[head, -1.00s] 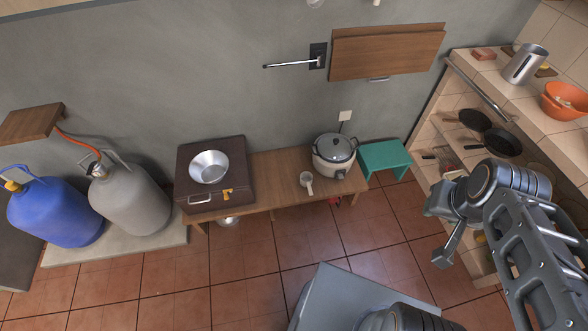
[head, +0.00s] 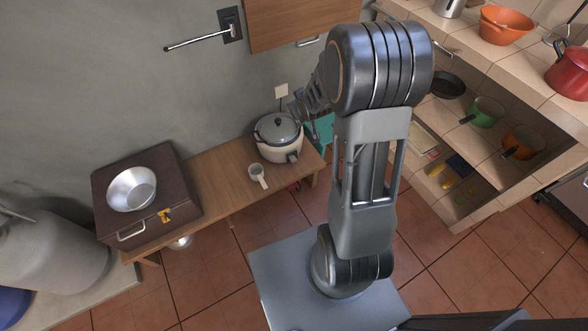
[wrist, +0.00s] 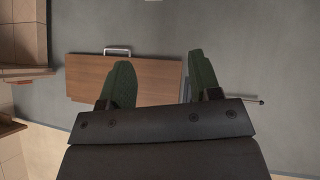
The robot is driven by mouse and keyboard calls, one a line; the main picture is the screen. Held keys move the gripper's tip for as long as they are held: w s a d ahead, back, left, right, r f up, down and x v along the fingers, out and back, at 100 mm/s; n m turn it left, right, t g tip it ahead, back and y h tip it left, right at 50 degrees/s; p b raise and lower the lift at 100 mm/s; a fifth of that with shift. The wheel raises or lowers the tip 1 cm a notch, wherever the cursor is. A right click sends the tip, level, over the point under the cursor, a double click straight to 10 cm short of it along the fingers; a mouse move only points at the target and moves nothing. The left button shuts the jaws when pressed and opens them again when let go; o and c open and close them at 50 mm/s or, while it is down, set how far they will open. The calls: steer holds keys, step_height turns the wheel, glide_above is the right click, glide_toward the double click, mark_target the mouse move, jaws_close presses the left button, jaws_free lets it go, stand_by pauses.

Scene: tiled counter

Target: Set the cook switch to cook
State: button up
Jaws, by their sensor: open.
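The rice cooker (head: 280,146), cream with a grey lid, stands upright at the right end of the low wooden bench in the head view. A dark part (head: 293,156) on its front lower side may be the cook switch; its setting is too small to tell. My gripper (wrist: 160,77) shows two green fingers spread apart and empty in the wrist view, facing the wall. In the head view my wrist is beside the cooker's right in the picture, partly hidden by my arm. The cooker is not in the wrist view.
A brown case (head: 150,200) bears a metal bowl (head: 132,188). A teal stool (head: 322,128) stands right, partly hidden. A wooden wall board (wrist: 150,78) is above.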

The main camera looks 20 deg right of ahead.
steer(key=w+d+f+t+y+b, duration=0.1)
steer(key=w+f+b, duration=0.1)
steer(key=f, duration=0.6)
steer(key=w+d+f+t+b, duration=0.1)
steer(key=d+f+b, duration=0.15)
steer(key=f, duration=0.55)
steer(key=t+y+b, duration=0.3)
steer(key=t+b, duration=0.4)
steer(key=b, duration=0.4)
glide_toward(294, 160)
steer(key=w+b, duration=0.1)
steer(key=w, duration=0.2)
steer(key=w+a+b, duration=0.1)
steer(key=w, duration=0.2)
steer(key=w+b, duration=0.1)
steer(key=w, duration=0.2)
steer(key=shift+w+a, duration=0.15)
steer(key=shift+w, duration=0.25)
steer(key=shift+c, duration=0.3)
steer(key=shift+b, duration=0.3)
jaws_close()
